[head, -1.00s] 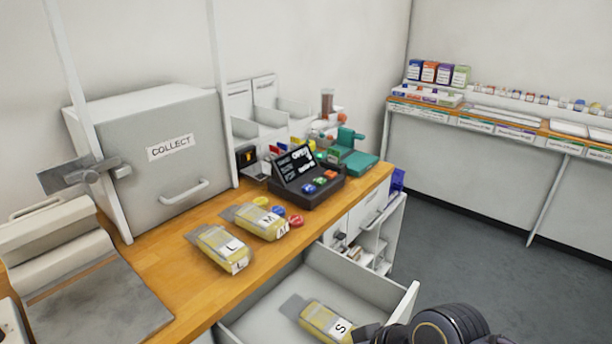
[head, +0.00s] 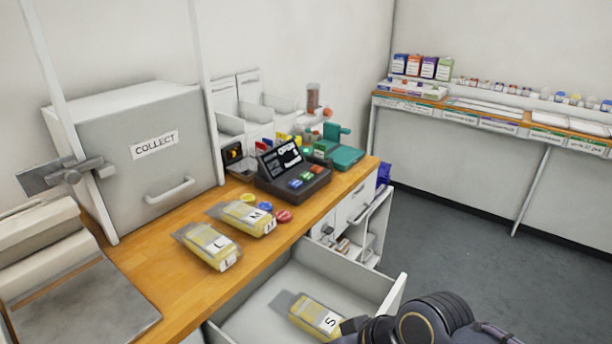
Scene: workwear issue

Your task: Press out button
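A black console (head: 293,192) with a tilted screen (head: 279,159) stands on the wooden counter. On its front are a blue button (head: 295,183), a green button (head: 306,176) and a red button (head: 317,169). Their labels are too small to read, so I cannot tell which is out. My dark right arm enters at the bottom right. Its gripper (head: 352,326) is by the right end of the yellow S packet (head: 308,312) in the open drawer, apart from the console. Its fingers are mostly hidden. My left gripper is not in view.
Two yellow packets, L (head: 208,247) and M (head: 243,217), lie on the counter before the console. Yellow, blue and red discs (head: 284,216) lie behind them. The open drawer (head: 262,300) juts out below. A COLLECT box (head: 150,185) stands left; a teal device (head: 345,157) stands right.

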